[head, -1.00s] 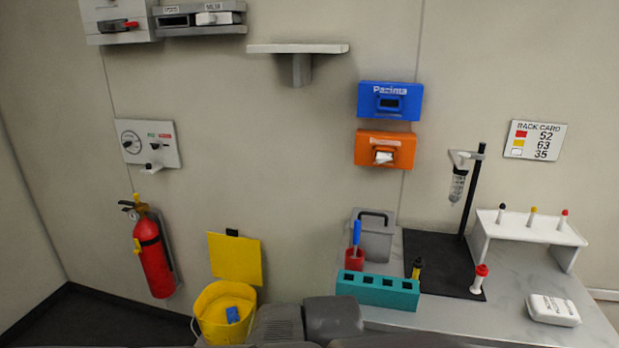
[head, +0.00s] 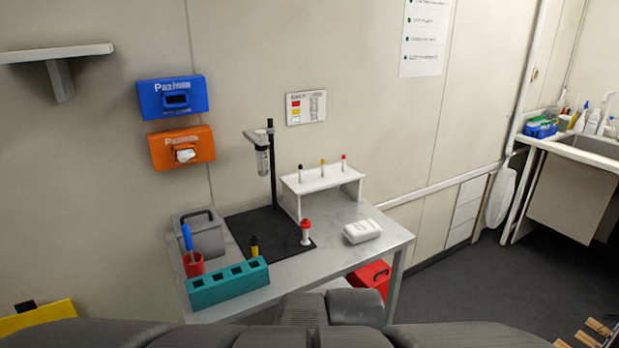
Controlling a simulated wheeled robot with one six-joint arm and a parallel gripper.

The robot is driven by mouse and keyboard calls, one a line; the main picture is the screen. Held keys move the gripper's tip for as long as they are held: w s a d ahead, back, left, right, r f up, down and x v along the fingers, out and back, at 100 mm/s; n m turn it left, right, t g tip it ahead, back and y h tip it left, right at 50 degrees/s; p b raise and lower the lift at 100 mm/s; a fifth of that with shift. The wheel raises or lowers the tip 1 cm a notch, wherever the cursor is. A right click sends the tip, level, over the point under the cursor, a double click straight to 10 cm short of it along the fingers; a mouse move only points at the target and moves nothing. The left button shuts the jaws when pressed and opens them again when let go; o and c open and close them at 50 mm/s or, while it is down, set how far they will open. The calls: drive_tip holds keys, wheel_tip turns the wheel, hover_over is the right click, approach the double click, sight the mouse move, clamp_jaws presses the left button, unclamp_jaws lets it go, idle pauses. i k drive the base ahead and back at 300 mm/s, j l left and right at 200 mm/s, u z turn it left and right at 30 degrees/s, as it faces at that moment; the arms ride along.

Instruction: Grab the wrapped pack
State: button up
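A white wrapped pack (head: 362,231) lies flat on the right part of the grey table (head: 330,257) in the head view. It has small dark print on its front side and nothing touches it. Dark grey parts of my own body cross the bottom of the picture. The fingers of my gripper cannot be made out, so I cannot see them near the pack.
Left of the pack stand a red-capped tube (head: 305,232) on a black mat (head: 275,238), a teal rack (head: 228,284) and a grey box (head: 200,236). A white raised rack (head: 322,180) stands behind. A red case (head: 372,279) sits under the table.

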sight(357, 233)
drive_tip(key=z, duration=0.45)
drive_tip(key=i+z, duration=0.45)
drive_tip(key=i+j+z, duration=0.15)
drive_tip(key=i+z, duration=0.25)
drive_tip(key=i, duration=0.25)
